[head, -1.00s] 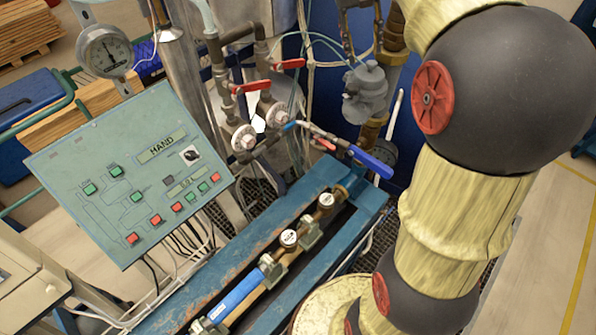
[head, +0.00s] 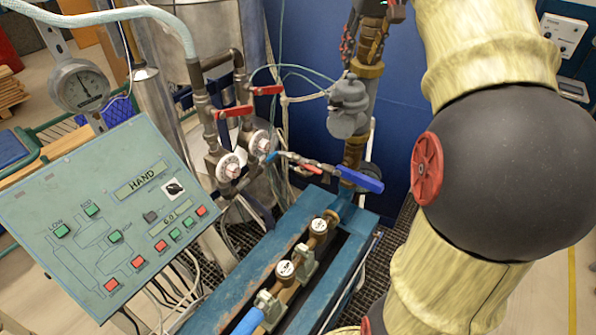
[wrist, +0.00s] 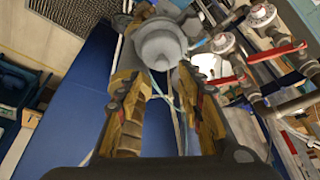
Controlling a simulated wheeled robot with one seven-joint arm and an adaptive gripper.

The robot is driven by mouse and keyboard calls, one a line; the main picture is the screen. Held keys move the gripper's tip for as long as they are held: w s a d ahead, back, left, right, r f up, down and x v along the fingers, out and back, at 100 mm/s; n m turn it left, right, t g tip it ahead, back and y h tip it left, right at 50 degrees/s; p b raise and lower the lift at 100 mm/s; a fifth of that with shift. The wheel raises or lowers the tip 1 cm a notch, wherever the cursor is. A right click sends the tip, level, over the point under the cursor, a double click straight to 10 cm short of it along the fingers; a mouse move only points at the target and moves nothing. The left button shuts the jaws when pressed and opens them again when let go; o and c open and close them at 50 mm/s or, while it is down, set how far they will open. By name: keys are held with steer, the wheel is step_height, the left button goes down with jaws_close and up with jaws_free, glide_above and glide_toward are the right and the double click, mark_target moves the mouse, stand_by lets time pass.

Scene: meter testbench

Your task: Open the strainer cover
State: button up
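The grey strainer (head: 348,106) sits on the vertical brass-coloured pipe at the back, in the upper middle of the head view. Its round grey cover (wrist: 160,45) faces the camera in the wrist view, at the upper middle. My gripper (wrist: 163,82) is open, with its two fingers apart and the cover seen between and just beyond their tips. I cannot tell whether either finger touches it. In the head view only part of my gripper (head: 372,32) shows, above the strainer at the top edge.
Red-handled valves (head: 236,111) and a blue-handled valve (head: 358,179) stand left of and below the strainer. A green control panel (head: 105,215) and a pressure gauge (head: 79,86) are at left. A blue bench (head: 266,250) carries meters. A blue wall (head: 310,60) is behind.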

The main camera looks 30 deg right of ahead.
steer(key=s+a+f+n+b, duration=0.1)
steer(key=s+a+f+b, duration=0.1)
steer(key=a+f, duration=0.4)
steer(key=s+a+f+b, duration=0.3)
steer(key=a+f, duration=0.3)
steer(key=a, duration=0.2)
steer(key=s+a+f+n+t+b, duration=0.1)
steer(key=s+a+f+b, duration=0.2)
steer(key=a+f, duration=0.2)
steer(key=shift+a+f+n+y, duration=0.3)
steer(key=shift+a+f, duration=0.1)
steer(key=shift+a, duration=0.75)
steer(key=shift+s, duration=0.1)
steer(key=s+a+f+n+b, duration=0.1)
steer(key=s+a+f+b, duration=0.2)
steer(key=f, duration=0.7)
steer(key=s+a+f+n+y+b, duration=0.1)
steer(key=s+a+f+b, duration=0.1)
steer(key=s+a+f, duration=0.4)
step_height(320, 180, down, 5)
steer(key=shift+s+a+r+t+b, duration=0.15)
steer(key=shift+s+t+b, duration=0.2)
steer(key=shift+s, duration=0.35)
